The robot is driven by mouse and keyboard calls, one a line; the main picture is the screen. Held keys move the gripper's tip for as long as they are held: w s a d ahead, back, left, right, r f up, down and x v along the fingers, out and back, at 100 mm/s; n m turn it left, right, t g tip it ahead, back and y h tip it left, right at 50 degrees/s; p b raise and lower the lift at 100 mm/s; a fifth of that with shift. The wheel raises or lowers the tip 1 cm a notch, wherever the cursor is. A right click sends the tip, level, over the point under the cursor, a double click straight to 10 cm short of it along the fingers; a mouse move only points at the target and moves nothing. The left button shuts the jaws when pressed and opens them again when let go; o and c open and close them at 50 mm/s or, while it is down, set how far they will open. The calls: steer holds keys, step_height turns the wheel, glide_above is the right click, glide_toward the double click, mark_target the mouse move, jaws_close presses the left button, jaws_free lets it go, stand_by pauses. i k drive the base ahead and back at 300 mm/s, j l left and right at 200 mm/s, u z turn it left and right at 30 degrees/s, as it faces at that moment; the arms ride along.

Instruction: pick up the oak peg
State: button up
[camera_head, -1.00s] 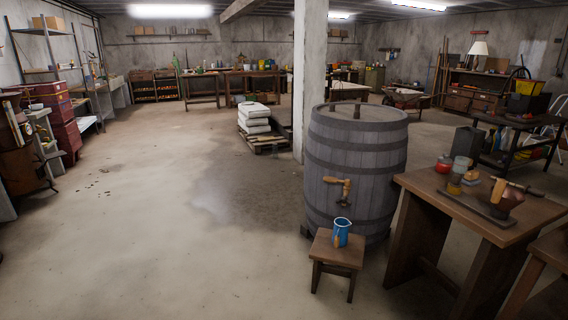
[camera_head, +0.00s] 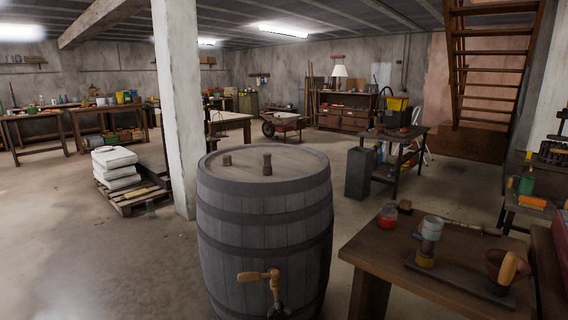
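A large grey wooden barrel (camera_head: 263,222) with dark hoops stands upright in the middle foreground. Two short brown peg-like pieces stand up from its top: a smaller one (camera_head: 227,160) at the left and a taller one (camera_head: 267,163) nearer the middle. Either could be the oak peg; I cannot tell which from here. A light wooden tap (camera_head: 260,277) sticks out of the barrel's front, low down.
A brown wooden table (camera_head: 376,250) at the front right bears a red jar (camera_head: 388,216), a glass jar (camera_head: 429,240) and a pot (camera_head: 498,268). A white pillar (camera_head: 180,110) and a pallet (camera_head: 130,197) with sacks stand behind left. The left floor is clear.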

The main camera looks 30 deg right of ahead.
mark_target(267, 156)
steer(key=i+z, duration=0.35)
steer(key=i+j+z, duration=0.2)
steer(key=j, duration=0.15)
steer(key=i+j+z, duration=0.25)
steer(key=k+j, duration=0.05)
